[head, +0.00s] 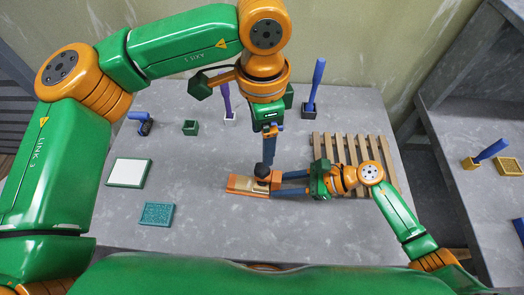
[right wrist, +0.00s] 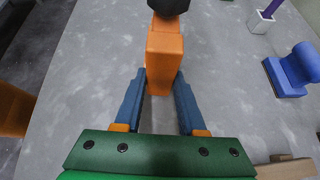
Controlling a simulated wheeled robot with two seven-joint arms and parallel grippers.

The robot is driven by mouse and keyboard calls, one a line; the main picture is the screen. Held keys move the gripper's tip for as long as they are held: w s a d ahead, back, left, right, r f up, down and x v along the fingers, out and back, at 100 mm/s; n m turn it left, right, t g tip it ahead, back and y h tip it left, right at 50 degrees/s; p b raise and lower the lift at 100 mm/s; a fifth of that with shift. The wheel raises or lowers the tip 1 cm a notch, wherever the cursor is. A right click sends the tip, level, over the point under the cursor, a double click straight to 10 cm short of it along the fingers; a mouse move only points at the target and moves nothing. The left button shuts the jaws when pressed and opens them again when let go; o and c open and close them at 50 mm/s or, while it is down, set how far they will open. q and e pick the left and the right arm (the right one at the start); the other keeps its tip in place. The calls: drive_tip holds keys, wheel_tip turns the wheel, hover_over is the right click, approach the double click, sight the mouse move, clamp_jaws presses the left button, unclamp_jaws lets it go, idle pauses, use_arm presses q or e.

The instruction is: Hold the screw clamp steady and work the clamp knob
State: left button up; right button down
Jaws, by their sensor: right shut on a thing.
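The screw clamp (head: 240,184) is an orange block lying on the grey table, with a dark clamp knob (head: 262,170) on top. My right gripper (head: 273,183) comes from the right and is shut on the clamp body. In the right wrist view, the orange clamp body (right wrist: 163,62) stands between its blue fingers, and the dark knob (right wrist: 168,4) is cut by the top edge. My left gripper (head: 268,163) points straight down at the knob. Its fingers overlap in the head view, so their gap and any contact with the knob are hidden.
A slatted wooden rack (head: 378,152) lies just behind my right gripper. A white pad (head: 129,172) and a teal tray (head: 157,214) lie to the left. A blue-handled tool (head: 317,82) and a purple-handled one (head: 224,97) stand at the back. The front of the table is clear.

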drive_tip(key=shift+c, duration=2.1)
unclamp_jaws()
drive_tip(key=v, duration=1.1)
drive_tip(key=shift+d, duration=0.1)
drive_tip(key=shift+d+r, duration=0.25)
drive_tip(key=shift+d, duration=0.1)
